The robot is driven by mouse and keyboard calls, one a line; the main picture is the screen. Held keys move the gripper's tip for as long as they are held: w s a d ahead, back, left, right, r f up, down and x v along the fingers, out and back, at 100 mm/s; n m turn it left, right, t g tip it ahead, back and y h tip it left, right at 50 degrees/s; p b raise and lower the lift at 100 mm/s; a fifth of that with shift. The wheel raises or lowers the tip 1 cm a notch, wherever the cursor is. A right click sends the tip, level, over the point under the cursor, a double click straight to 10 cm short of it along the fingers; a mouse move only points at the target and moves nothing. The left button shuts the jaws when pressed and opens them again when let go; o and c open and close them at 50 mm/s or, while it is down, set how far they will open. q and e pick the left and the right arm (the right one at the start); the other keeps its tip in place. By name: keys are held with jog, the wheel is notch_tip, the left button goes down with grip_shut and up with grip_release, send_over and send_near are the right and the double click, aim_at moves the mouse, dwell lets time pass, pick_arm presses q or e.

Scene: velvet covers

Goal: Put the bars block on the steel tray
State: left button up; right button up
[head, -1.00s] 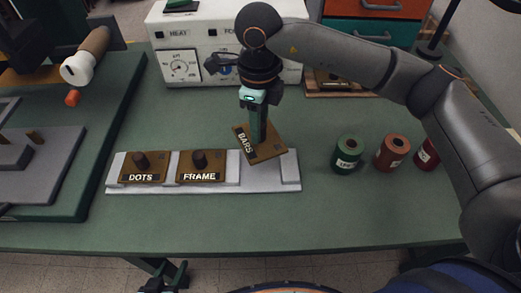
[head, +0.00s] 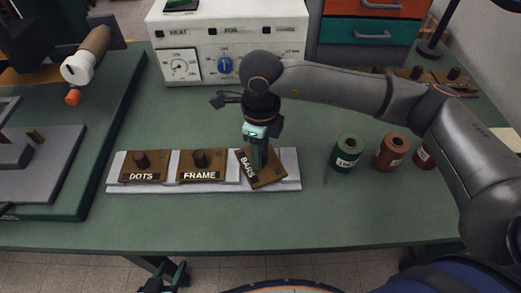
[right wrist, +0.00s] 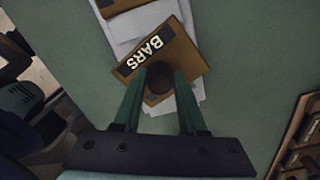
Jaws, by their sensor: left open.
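The bars block (head: 266,176) is a brown plate with a dark knob and a BARS label. It is over the right end of the light grey steel tray (head: 291,164), turned askew to it; I cannot tell whether it touches the tray. My right gripper (head: 257,158) comes down on it from above. In the right wrist view, its green fingers (right wrist: 158,85) are shut on the knob of the bars block (right wrist: 173,50). My left gripper (head: 168,274) is open and empty at the bottom edge, below the table's front edge.
The dots block (head: 142,175) and frame block (head: 202,175) sit on the tray, left of the bars block. Green (head: 346,153) and orange (head: 391,152) spools and a red one stand to the right. A white heat unit (head: 222,50) stands behind. The table between is clear.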

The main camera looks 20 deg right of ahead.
jog(key=o, duration=0.3)
notch_tip(320, 180, up, 12)
jog(key=shift+r, duration=0.15)
dwell(0.4)
